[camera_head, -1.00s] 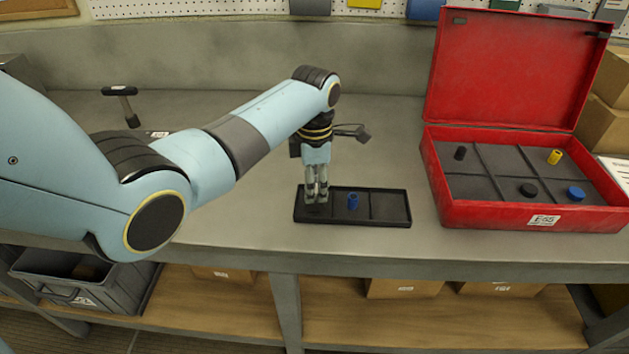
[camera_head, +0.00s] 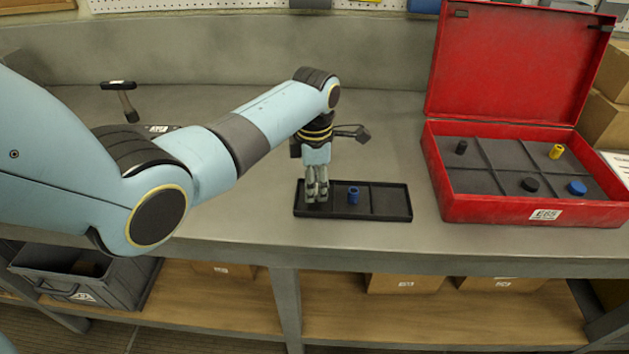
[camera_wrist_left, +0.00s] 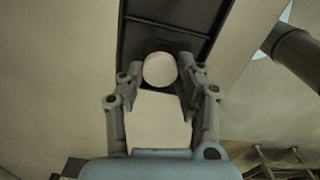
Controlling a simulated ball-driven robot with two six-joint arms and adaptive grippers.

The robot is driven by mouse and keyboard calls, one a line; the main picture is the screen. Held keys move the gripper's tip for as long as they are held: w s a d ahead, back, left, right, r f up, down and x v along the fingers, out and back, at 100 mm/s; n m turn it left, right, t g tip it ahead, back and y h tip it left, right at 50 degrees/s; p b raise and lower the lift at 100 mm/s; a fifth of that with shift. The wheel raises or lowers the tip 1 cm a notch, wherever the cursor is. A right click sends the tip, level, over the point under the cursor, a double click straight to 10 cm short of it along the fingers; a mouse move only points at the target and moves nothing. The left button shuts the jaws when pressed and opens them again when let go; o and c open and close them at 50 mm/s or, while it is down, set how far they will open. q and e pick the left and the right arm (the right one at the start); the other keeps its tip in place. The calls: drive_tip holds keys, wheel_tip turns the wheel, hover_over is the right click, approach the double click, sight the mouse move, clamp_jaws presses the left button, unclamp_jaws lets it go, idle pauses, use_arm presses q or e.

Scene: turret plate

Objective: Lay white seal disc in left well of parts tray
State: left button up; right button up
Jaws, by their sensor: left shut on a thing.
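The white seal disc (camera_wrist_left: 160,70) shows in the left wrist view between the fingertips of my left gripper (camera_wrist_left: 160,78), which is shut on it. The black parts tray (camera_head: 390,212) lies on the bench with its wells in a row; it also shows behind the disc in the left wrist view (camera_wrist_left: 165,40). In the head view my left gripper (camera_head: 317,192) points down over the tray's left well, and its fingers hide the disc. I cannot tell whether the disc touches the well floor. A blue cylindrical part (camera_head: 353,195) stands in the middle well. My right gripper is not in view.
An open red case (camera_head: 480,210) stands to the right, holding a yellow cylinder (camera_head: 556,152), a blue disc (camera_head: 577,187), a black disc (camera_head: 530,184) and a small dark cylinder (camera_head: 461,147). A hammer-like tool (camera_head: 124,100) is at the back left. The tray's right well is empty.

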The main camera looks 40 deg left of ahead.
use_arm(q)
drive_tip(key=shift+f, duration=0.4)
idle(0.6)
drive_tip(key=shift+f, duration=0.3)
idle(0.6)
idle(0.4)
drive_tip(key=o, duration=0.9)
drive_tip(key=shift+r, duration=0.1)
wheel_tip(320, 180, up, 12)
drive_tip(key=shift+f, duration=0.1)
